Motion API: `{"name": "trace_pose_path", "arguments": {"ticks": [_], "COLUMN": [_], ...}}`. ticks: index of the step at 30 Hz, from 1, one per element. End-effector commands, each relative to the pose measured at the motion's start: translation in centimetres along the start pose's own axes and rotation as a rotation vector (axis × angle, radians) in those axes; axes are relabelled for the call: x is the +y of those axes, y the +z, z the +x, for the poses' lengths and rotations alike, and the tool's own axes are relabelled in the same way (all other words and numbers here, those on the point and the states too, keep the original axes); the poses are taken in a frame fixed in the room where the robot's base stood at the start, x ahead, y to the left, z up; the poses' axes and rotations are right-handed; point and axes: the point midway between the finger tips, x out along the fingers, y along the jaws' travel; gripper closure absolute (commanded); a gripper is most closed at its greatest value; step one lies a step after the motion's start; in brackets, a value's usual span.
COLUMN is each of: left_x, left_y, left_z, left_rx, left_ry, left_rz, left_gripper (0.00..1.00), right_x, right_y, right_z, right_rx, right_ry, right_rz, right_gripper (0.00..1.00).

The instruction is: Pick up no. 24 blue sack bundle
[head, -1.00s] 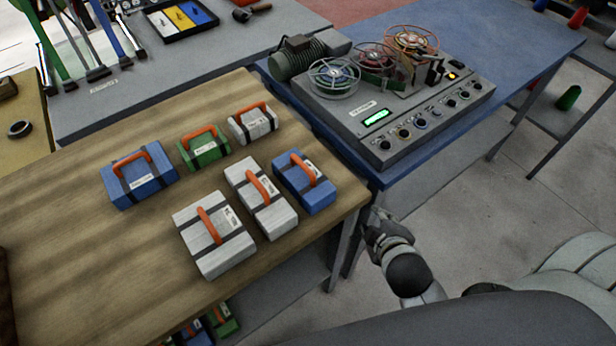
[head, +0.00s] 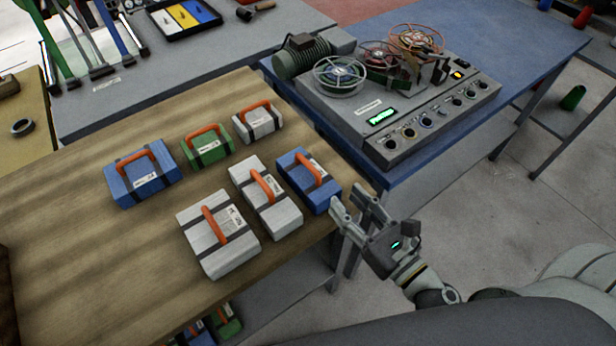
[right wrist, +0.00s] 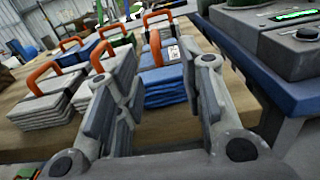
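Two blue sack bundles with dark straps and orange handles lie on the wooden table. One blue bundle (head: 318,196) is at the table's right edge, the other blue bundle (head: 152,192) is at the left of the back row. Their labels are too small to read, so I cannot tell which is no. 24. My right gripper (head: 352,203) is open and empty, just right of the right-hand blue bundle and apart from it. In the right wrist view this blue bundle (right wrist: 165,92) shows between the open fingers (right wrist: 158,90). My left gripper is not in view.
Two white bundles (head: 222,258) (head: 280,217) stand left of the right-hand blue one. A green bundle (head: 214,155) and a smaller white bundle (head: 264,130) are behind. A blue table (head: 530,60) with a grey reel machine (head: 425,125) stands at the back right.

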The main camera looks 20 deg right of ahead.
Motion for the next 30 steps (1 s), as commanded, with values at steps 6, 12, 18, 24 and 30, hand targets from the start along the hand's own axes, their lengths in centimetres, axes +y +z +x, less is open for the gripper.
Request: {"name": "trace_pose_path", "arguments": {"ticks": [6,12,18,24,30], "left_x": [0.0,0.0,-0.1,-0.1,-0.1], "left_y": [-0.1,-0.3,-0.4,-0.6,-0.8], "left_z": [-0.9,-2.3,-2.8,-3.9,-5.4], "left_rx": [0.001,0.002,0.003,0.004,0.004], "left_ry": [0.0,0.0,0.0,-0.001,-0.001], "left_rz": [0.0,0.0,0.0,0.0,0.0], "left_gripper": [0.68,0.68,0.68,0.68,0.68], "right_x": [0.7,0.8,0.8,0.8,0.8], "right_y": [0.0,0.1,-0.1,0.3,0.5], "right_z": [1.1,3.9,5.4,6.8,9.4], "right_rx": [0.003,0.003,0.005,0.003,0.004], "right_ry": [0.032,0.031,0.029,0.029,0.028], "right_rz": [-0.051,-0.048,-0.046,-0.046,-0.044], "right_gripper": [0.64,0.64,0.64,0.64,0.64]}}
